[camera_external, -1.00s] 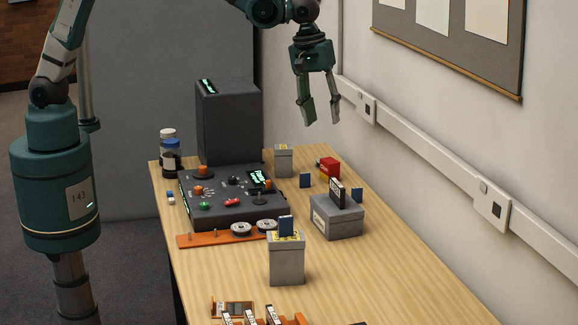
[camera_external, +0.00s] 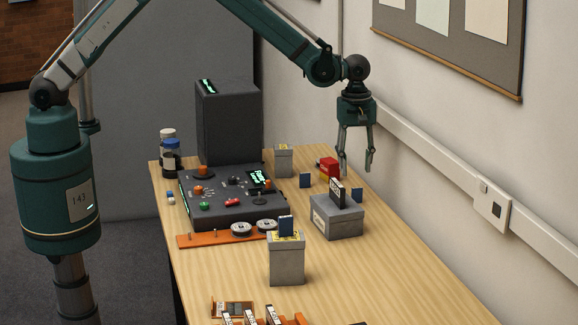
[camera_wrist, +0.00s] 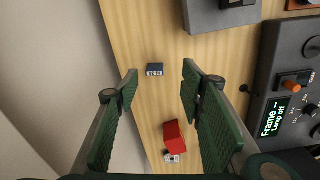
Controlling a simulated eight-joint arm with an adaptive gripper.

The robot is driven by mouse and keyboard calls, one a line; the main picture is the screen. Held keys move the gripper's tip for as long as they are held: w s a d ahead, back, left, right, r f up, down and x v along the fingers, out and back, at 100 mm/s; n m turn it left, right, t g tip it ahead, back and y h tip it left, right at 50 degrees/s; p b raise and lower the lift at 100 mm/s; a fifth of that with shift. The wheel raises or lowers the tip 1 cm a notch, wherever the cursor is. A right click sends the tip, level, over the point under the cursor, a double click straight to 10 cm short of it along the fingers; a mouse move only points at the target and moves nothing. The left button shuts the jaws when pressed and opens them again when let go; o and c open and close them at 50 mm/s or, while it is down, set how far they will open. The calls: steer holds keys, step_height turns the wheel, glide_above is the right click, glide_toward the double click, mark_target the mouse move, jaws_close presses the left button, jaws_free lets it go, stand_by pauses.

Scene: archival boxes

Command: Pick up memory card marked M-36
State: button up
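A small dark blue card (camera_wrist: 155,70) with a white label shows in the wrist view, between my fingertips in the picture; its label is too small to read surely. It appears to be the blue card (camera_external: 357,196) standing near the wall edge in the external view. I cannot tell from the labels which is M-36. My gripper (camera_external: 356,165) is open and empty above the table's wall side; its fingers (camera_wrist: 160,75) frame the card without touching it.
A grey box (camera_external: 337,221) with a black cartridge upright in it stands just in front of the wall-side card. A red object (camera_external: 329,168) lies behind. The dark control console (camera_external: 232,199) is left. The wall runs close along the right.

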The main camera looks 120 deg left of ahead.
mark_target(357, 193)
steer(key=shift+a+f+n, duration=0.2)
steer(key=shift+a+f, duration=0.35)
steer(key=shift+f, duration=0.25)
steer(key=shift+a+f+n, duration=0.2)
steer(key=shift+a+f, duration=0.3)
steer(key=shift+f, duration=0.3)
steer(key=shift+f, duration=1.25)
steer(key=shift+f, duration=0.1)
steer(key=shift+f+p, duration=0.3)
steer(key=shift+f, duration=2.2)
steer(key=shift+c, duration=0.7)
steer(key=c, duration=0.7)
